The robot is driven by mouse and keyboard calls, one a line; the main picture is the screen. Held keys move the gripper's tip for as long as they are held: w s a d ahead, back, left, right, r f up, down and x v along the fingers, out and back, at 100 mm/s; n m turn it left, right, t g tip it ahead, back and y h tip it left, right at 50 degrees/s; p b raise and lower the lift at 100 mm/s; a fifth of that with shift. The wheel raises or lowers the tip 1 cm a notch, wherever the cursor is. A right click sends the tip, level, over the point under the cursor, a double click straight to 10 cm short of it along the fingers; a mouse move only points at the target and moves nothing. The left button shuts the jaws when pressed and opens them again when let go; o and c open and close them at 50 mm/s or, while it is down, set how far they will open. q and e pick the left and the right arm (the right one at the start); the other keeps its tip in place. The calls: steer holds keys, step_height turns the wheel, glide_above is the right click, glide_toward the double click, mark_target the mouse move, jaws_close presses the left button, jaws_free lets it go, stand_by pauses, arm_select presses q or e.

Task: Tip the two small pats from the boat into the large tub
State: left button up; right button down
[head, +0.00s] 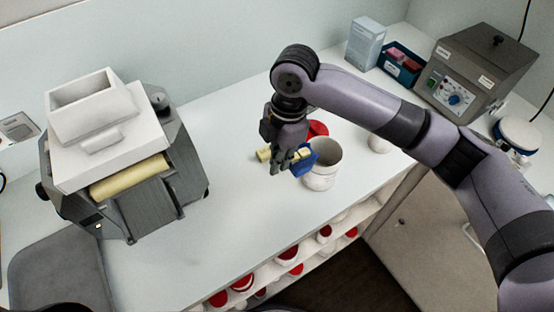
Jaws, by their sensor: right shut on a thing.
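My right gripper (288,164) points down over the counter, its fingers shut on a small blue boat (305,165). A yellow piece (303,153) shows at the boat's upper edge, and another yellow piece (264,155) shows on the left side of the fingers. They look like the pats, but the fingers hide part of them. The boat is close to the left rim of the large white tub (321,173), which stands open and upright on the counter. The tub's floor is not clearly visible. My left gripper is out of view.
A red lid (317,129) lies behind the tub. A grey mill with a white hopper (92,105) and yellow roller stands left. A control box (466,75), blue bin (401,66) and white carton (365,44) stand back right. The counter (225,215) is clear in the middle.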

steer(key=shift+w+d+r+g+y+b, duration=0.45)
steer(key=shift+d+r+g+y+b, duration=0.3)
steer(key=shift+y, duration=0.25)
steer(key=shift+w+d+r+g+y+b, duration=0.2)
steer(key=shift+r+g+y+b, duration=0.2)
steer(key=shift+y, duration=0.2)
steer(key=shift+d+r+y, duration=0.1)
steer(key=shift+r+y, duration=0.15)
steer(key=shift+y, duration=0.05)
steer(key=shift+w+d+r+g+y+p, duration=0.45)
steer(key=shift+d+g+y, duration=0.15)
steer(key=shift+g, duration=0.05)
steer(key=shift+w+d+r+g+y, duration=0.3)
steer(key=shift+d+r+g+y, duration=0.1)
steer(key=shift+y, duration=0.2)
steer(key=shift+w+d+r+g+y+b, duration=0.35)
steer(key=shift+w+d+g+y+b, duration=0.2)
steer(key=shift+d+y, duration=0.3)
steer(key=shift+r, duration=0.1)
steer(key=shift+r+p, duration=0.8)
steer(key=shift+r, duration=0.7)
